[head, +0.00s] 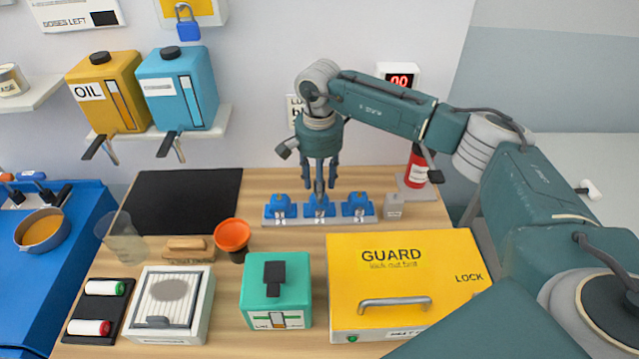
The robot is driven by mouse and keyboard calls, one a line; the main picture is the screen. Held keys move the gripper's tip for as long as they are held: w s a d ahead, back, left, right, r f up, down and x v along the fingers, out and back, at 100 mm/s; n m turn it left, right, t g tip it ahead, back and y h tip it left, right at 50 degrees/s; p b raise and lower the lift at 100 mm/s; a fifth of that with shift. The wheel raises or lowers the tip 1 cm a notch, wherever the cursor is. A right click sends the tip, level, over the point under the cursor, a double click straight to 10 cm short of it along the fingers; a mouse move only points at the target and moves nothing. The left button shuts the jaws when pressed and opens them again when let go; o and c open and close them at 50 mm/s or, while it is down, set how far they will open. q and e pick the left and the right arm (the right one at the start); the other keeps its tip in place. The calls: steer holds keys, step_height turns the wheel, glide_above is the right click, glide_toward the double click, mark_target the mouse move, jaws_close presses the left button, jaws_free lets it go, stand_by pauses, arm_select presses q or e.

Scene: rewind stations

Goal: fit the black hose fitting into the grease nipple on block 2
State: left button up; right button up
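Three blue blocks stand in a row on a grey strip (335,221) at the back of the table: a left block (279,207), a middle block (318,208) and a right block (358,207). The middle one appears to be block 2. My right gripper (319,186) points down over the middle block, with its tips close to the block's top. A dark narrow piece shows between the fingers; I cannot tell whether it is the black hose fitting or part of the gripper. The grease nipple is hidden or too small to make out. My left gripper is not in view.
A small grey block (393,207) stands right of the row, with a red cylinder (417,168) behind it. In front are a yellow guard box (405,285), a green box (275,295) and an orange funnel (232,237). A black mat (185,208) lies bare at left.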

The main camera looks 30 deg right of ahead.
steer(key=shift+r+p, duration=0.3)
steer(key=shift+r+b, duration=0.25)
steer(key=shift+b, duration=0.15)
step_height(320, 180, up, 11)
steer(key=b, duration=0.3)
steer(key=shift+r, duration=0.15)
